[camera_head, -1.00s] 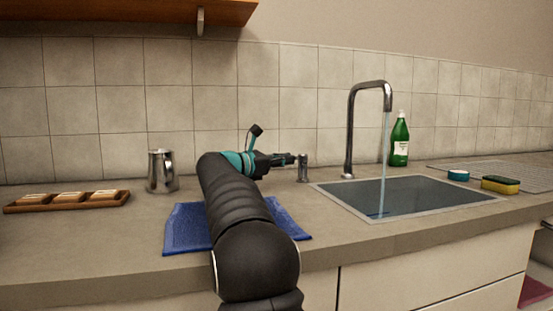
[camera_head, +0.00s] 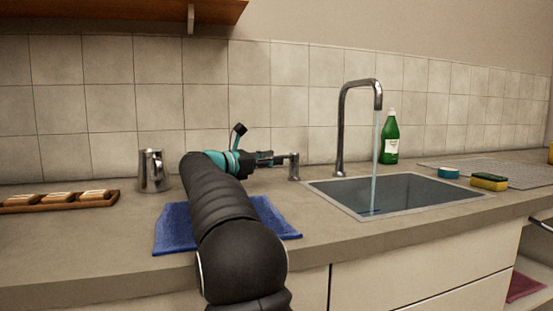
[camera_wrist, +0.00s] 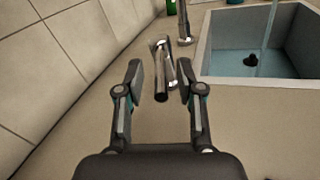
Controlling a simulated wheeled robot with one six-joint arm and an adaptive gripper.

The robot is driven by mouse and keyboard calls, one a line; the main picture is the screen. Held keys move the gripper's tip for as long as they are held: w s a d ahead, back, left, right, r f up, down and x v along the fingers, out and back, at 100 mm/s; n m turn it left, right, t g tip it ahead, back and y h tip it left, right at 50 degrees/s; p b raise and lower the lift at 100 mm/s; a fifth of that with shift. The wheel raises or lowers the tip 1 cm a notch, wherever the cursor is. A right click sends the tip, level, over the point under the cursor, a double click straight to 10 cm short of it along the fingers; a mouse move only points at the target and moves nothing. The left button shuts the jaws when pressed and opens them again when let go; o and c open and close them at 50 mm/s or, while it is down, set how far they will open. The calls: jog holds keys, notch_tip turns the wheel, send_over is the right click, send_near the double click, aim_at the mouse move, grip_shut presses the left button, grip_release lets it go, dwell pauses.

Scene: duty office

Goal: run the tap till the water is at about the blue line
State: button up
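The tap's spout (camera_head: 357,90) is an arched chrome pipe, and a stream of water (camera_head: 376,160) runs from it into the sink (camera_head: 325,193). The wrist view shows bluish water (camera_wrist: 225,62) in the basin around a dark plug or drain (camera_wrist: 250,60). I cannot make out the blue line clearly. The tap's chrome lever (camera_head: 293,168) stands on its own post left of the sink; it also shows in the wrist view (camera_wrist: 160,75). My gripper (camera_wrist: 161,80) is open, with its fingers apart on either side of the lever's end. No contact is visible.
A green bottle (camera_head: 390,138) stands behind the sink. A teal-rimmed round thing (camera_head: 448,172) and a sponge (camera_head: 489,182) lie to its right. A blue cloth (camera_head: 175,229) lies under my arm. A metal jug (camera_head: 152,172) and a wooden tray (camera_head: 60,207) stand at left.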

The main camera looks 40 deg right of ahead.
jog(key=a, duration=1)
jog(key=shift+w, duration=0.35)
